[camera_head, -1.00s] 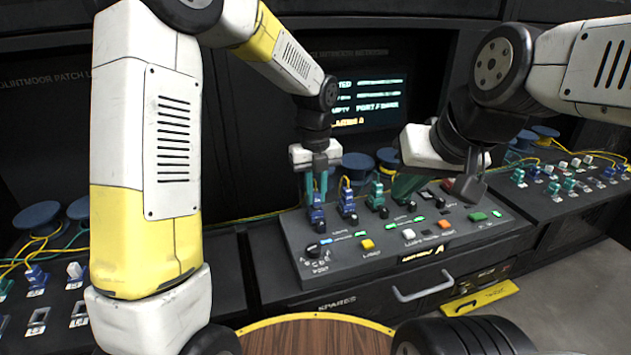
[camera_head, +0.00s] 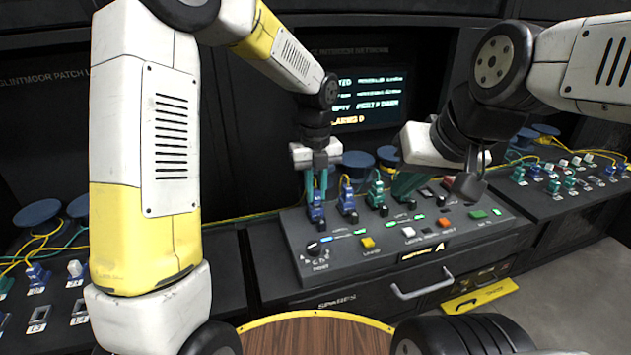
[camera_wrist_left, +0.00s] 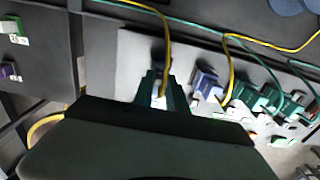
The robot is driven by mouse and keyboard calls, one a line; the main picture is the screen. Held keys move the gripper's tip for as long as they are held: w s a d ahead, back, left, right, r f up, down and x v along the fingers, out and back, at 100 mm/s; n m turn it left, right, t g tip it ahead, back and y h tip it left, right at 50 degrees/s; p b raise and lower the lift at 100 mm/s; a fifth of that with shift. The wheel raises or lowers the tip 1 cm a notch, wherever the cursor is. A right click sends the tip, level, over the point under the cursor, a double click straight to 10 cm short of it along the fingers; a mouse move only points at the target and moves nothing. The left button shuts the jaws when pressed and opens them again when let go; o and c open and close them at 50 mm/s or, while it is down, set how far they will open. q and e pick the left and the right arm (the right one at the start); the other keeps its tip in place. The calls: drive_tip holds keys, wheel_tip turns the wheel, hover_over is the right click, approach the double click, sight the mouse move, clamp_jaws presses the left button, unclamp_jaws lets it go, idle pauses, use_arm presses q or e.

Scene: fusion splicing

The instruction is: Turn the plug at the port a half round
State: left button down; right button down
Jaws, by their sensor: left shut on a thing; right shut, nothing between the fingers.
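The blue plug (camera_head: 316,210) stands at the leftmost port in the back row of the grey console (camera_head: 285,240). My left gripper (camera_head: 317,190) points down from above, its teal fingers shut on this plug. In the left wrist view the plug (camera_wrist_left: 158,96) shows between the fingers, with a yellow cable rising from it; the dark gripper body hides the port below. I cannot tell how far the plug is turned. My right gripper (camera_head: 468,190) is shut and empty above the right part of the console.
A lit screen (camera_head: 368,100) is behind. A drawer handle (camera_head: 422,287) is in front. Side panels carry more plugs.

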use_arm(q)
drive_tip(key=shift+f, duration=0.55)
idle(0.4)
drive_tip(key=c, duration=1.3)
unclamp_jaws()
drive_tip(key=shift+o, duration=0.2)
drive_tip(key=shift+r, duration=0.1)
wheel_tip(320, 180, up, 8)
drive_tip(key=shift+f, duration=0.2)
